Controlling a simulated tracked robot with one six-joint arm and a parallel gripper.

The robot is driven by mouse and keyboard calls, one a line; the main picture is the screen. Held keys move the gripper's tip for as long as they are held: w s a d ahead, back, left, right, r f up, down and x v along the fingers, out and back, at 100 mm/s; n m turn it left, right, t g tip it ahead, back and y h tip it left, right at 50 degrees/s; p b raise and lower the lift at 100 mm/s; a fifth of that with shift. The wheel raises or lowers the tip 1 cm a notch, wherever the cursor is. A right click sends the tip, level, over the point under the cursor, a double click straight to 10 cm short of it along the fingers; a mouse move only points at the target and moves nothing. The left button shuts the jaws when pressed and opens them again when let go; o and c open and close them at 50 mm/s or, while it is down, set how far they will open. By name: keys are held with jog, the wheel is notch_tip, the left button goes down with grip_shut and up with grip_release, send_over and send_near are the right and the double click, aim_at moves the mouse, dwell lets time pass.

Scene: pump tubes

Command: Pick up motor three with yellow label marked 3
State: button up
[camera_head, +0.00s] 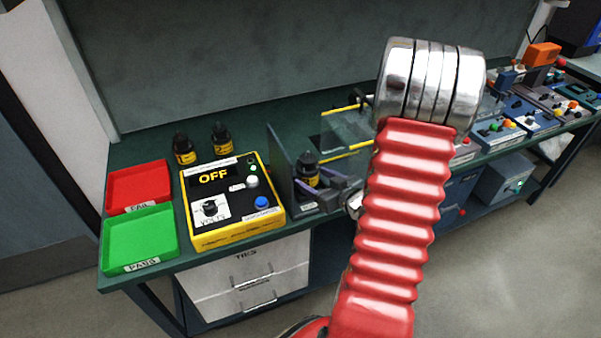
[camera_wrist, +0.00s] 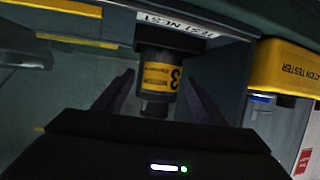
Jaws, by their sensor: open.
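Motor three, a black cylinder with a yellow label marked 3 (camera_wrist: 160,77), stands in the test nest, whose white label strip (camera_wrist: 178,23) shows beside it. In the head view the motor (camera_head: 308,164) is upright in the dark nest (camera_head: 280,172). My gripper (camera_wrist: 158,82) is open, with one dark finger on each side of the motor. Gaps show between the fingers and the motor in the wrist view. In the head view the fingers (camera_head: 318,186) reach in at the nest from the right, low on the motor.
A yellow tester box (camera_head: 228,235) reading OFF stands left of the nest. Two other motors (camera_head: 184,150) (camera_head: 221,137) stand behind it. A red tray (camera_head: 138,188) and a green tray (camera_head: 139,240) lie at the left. A clear panel with yellow edges (camera_head: 345,130) stands behind.

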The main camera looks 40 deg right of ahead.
jog(key=shift+w+d+f, duration=0.2)
jog(key=shift+w+f, duration=0.05)
jog(key=shift+w, duration=0.35)
jog(key=shift+c, duration=0.4)
grip_shut()
jog(key=shift+w+r, duration=0.1)
jog(key=shift+r, duration=0.05)
dwell(0.4)
